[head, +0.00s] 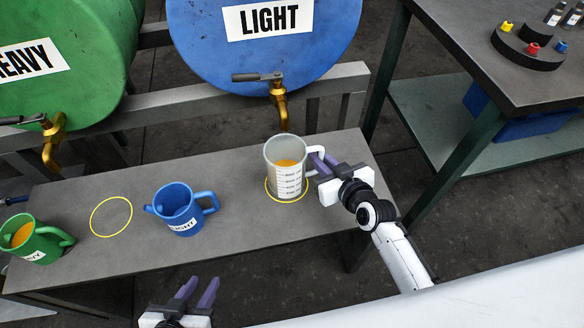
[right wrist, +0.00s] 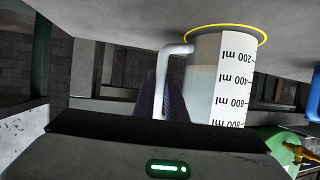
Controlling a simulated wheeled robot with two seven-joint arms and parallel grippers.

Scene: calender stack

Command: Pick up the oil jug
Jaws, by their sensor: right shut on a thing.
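The oil jug (head: 270,165), a clear measuring jug with a white scale and amber liquid inside, stands upright within a yellow ring on the grey bench. Its pale handle points right. My right gripper (head: 318,163) is shut on the jug's handle, coming from the right. In the right wrist view the jug (right wrist: 204,80) appears upside down, with its base at the yellow ring (right wrist: 262,33); the dark fingers (right wrist: 163,98) are at the handle. I cannot tell whether the base is slightly off the bench. My left gripper (head: 198,292) is open and empty, in front of the bench.
A blue mug (head: 176,205) and a green mug (head: 40,242) stand left of the jug, with an empty yellow ring (head: 111,217) between them. A blue drum (head: 260,55) with a brass tap (head: 281,105) hangs behind the jug. A side table (head: 470,50) is at right.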

